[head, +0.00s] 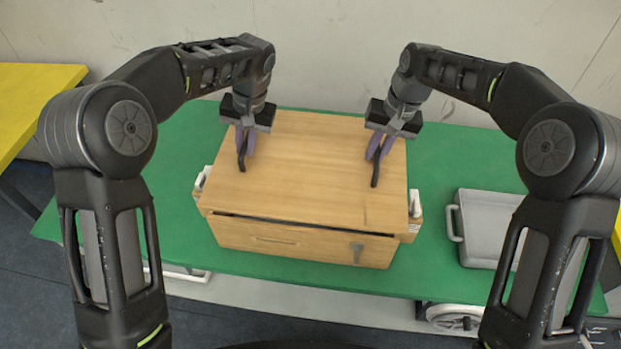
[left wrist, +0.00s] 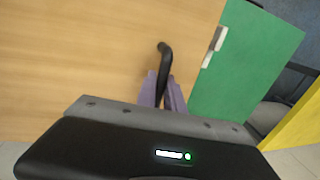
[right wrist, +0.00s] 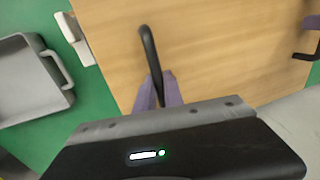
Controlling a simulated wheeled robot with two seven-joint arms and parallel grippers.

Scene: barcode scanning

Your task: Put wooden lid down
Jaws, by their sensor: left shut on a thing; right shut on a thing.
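The wooden lid (head: 308,165) is a flat light-brown board lying over the top of the wooden box (head: 300,242). A thin dark gap shows between the lid's front edge and the box front; I cannot tell if the lid rests fully. My left gripper (head: 246,146) is shut on the lid's left black handle (head: 241,161); this handle also shows in the left wrist view (left wrist: 165,60). My right gripper (head: 380,148) is shut on the right black handle (head: 375,176), seen too in the right wrist view (right wrist: 149,45). The box interior is hidden.
The box stands on a green table (head: 450,165). White clips (head: 414,204) sit at the box's sides. A grey tray (head: 490,228) with a handle lies to the right. A yellow table (head: 35,100) is at far left. Green table surface is clear between box and tray.

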